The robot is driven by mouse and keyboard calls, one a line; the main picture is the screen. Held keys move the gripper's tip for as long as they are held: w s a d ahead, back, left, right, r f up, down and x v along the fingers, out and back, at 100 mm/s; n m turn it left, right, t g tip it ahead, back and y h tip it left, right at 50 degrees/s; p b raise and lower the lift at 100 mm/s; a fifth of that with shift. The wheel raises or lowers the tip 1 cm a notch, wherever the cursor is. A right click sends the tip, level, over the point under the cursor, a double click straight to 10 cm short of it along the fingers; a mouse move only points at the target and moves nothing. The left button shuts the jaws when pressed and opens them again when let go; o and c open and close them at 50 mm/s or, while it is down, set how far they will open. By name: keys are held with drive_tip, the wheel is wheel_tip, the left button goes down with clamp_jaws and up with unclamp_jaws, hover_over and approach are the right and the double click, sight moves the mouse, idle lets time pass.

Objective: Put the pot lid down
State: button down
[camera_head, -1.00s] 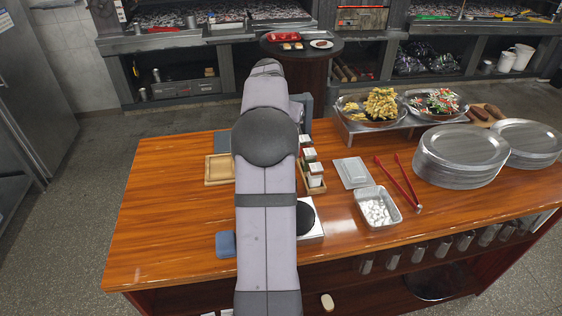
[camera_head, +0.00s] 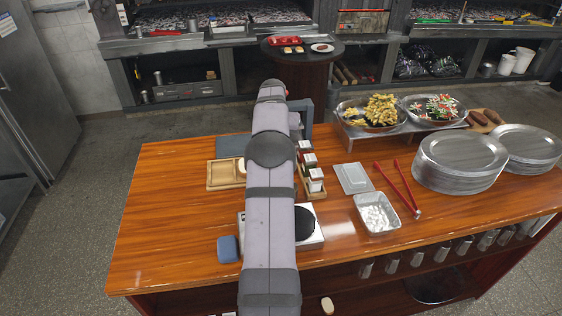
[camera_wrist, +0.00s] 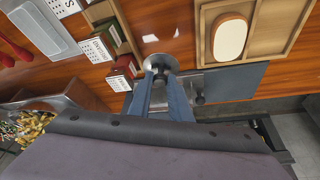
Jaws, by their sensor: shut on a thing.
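In the wrist view, my gripper (camera_wrist: 160,75) has its two blue-grey fingers close together. A round silver metal piece (camera_wrist: 160,61) shows at the fingertips, apparently part of the pot lid. The fingers hide part of it, and I cannot tell whether it touches the table (camera_wrist: 165,25). A dark knob (camera_wrist: 200,98) shows to the right of the fingers, beside a dark mat (camera_wrist: 230,83). In the head view, my arm hides the lid and most of the gripper.
A wooden tray (camera_head: 213,176) with a pale item lies left of my arm. Seasoning boxes (camera_head: 315,178) stand to its right. A burner (camera_head: 316,243) and a blue block (camera_head: 228,248) are near the front. Metal plates (camera_head: 460,152) are stacked at right. The table's left side is clear.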

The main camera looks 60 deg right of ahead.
drive_tip(key=shift+f+p, duration=1.35)
drive_tip(key=shift+f, duration=2.45)
drive_tip(key=shift+f, duration=0.2)
drive_tip(key=c, duration=1.6)
unclamp_jaws()
drive_tip(key=shift+c, duration=0.2)
drive_tip(key=shift+r, duration=0.15)
drive_tip(key=shift+r, duration=0.15)
drive_tip(key=b+v, duration=0.4)
drive_tip(key=v, duration=0.7)
drive_tip(key=shift+a+r, duration=0.2)
drive_tip(key=shift+r, duration=0.2)
